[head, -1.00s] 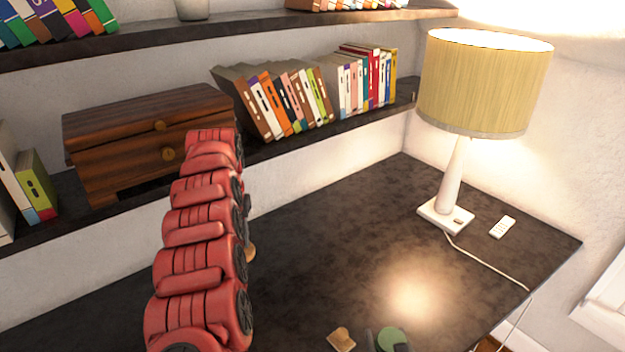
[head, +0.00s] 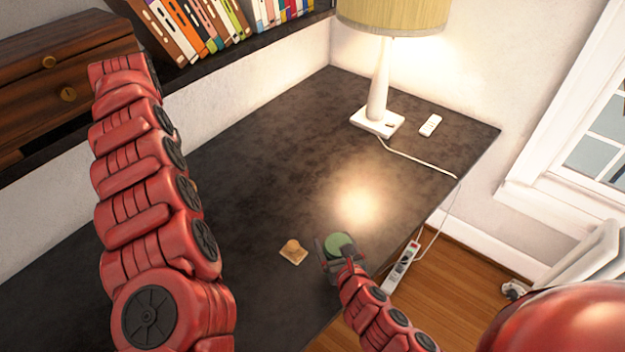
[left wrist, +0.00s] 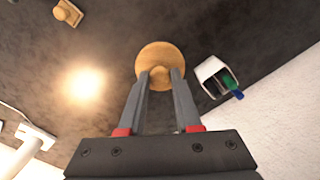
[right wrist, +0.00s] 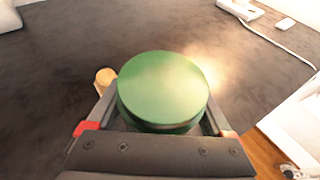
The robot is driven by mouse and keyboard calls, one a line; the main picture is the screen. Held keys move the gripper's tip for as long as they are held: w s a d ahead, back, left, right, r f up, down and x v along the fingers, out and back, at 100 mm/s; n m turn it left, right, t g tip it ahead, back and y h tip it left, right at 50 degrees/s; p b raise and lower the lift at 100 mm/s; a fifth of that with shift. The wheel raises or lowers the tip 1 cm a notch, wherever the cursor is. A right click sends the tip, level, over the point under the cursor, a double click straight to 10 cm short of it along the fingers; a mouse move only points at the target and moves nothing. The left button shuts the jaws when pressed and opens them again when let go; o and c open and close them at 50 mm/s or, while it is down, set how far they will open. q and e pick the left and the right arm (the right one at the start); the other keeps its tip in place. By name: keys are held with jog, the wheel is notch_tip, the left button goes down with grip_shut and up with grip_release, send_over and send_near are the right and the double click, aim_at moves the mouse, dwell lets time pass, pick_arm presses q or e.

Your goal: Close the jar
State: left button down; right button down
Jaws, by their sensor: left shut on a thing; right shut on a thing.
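A green round piece (right wrist: 163,85) with a smooth flat top sits between the jaws of my right gripper (head: 336,258), which is shut on it. In the head view this green piece (head: 340,245) is near the table's right edge. I cannot tell whether it is a jar or a lid. My left gripper (left wrist: 159,82) is shut on a round wooden lid (left wrist: 160,52), at its knob. In the head view the left gripper and this lid are hidden behind my left arm. A small square wooden piece with a knob (head: 293,251) lies on the table, left of the right gripper.
The dark table (head: 260,190) is mostly clear. A lamp (head: 378,95) and a white remote (head: 430,125) stand at the back. A white cup holding pens (left wrist: 212,77) shows in the left wrist view. A wooden drawer box (head: 60,80) is on the shelf.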

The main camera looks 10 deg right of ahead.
jog(key=w+a+r+n+g+y, duration=0.1)
jog(key=w+a+r+n+y, duration=0.1)
jog(key=a, duration=0.3)
jog(key=w+a+r+n+g+y, duration=0.1)
jog(key=w+a+n+y, duration=0.1)
jog(key=a, duration=0.4)
jog(key=w+a+r+n+g+y, duration=0.1)
jog(key=w+a+r+n+y, duration=0.1)
jog(key=a+n+y, duration=0.2)
jog(key=shift+w+a+r+y, duration=0.3)
jog(key=shift+w+a, duration=0.05)
jog(key=shift+a, duration=0.65)
